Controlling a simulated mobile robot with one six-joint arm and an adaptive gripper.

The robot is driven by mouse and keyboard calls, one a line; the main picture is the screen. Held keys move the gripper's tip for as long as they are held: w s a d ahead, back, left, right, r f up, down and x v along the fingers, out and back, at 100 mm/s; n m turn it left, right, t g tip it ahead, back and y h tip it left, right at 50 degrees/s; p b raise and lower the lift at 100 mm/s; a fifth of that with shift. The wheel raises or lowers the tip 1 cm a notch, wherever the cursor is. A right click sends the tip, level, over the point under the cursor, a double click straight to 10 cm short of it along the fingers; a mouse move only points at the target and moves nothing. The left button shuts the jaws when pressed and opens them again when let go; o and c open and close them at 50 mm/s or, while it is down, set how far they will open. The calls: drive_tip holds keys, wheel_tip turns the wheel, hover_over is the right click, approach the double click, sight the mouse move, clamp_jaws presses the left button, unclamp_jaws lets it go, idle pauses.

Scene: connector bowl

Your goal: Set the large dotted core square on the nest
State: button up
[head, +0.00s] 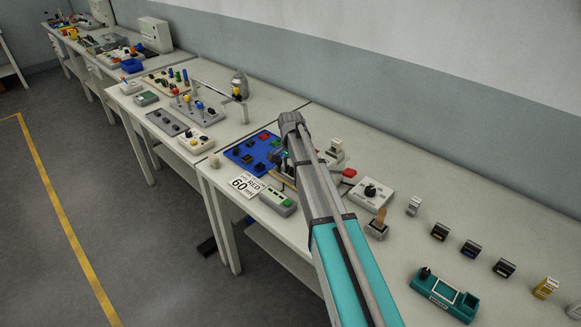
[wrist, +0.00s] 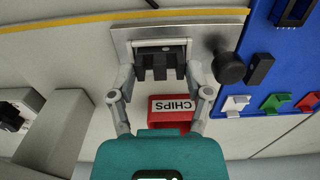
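In the wrist view a black core (wrist: 160,68) with blocky prongs sits between the two fingertips of my gripper (wrist: 160,76). The fingers lie close along its left and right sides and appear shut on it. A metal plate (wrist: 120,37), likely the nest, lies behind the core with a pale raised piece on it. The core appears over the plate; whether it rests there or hangs just above, I cannot tell. No dots can be made out on the core. In the head view my arm hides the gripper's fingers and the core.
A red CHIPS box (wrist: 172,127) lies below the core in the wrist view. A dark round knob (wrist: 230,66) stands close right, beside a blue board (wrist: 250,90). In the head view a dial box (head: 371,193), several small parts (head: 471,248) and a teal fixture (head: 445,296) stand right.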

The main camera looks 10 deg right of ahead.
drive_tip(key=o, duration=0.4)
drive_tip(key=shift+r, duration=0.2)
wheel_tip(320, 180, up, 8)
drive_tip(key=p, duration=0.8)
drive_tip(key=shift+r+p, duration=0.2)
drive_tip(key=shift+p, duration=0.15)
idle(0.5)
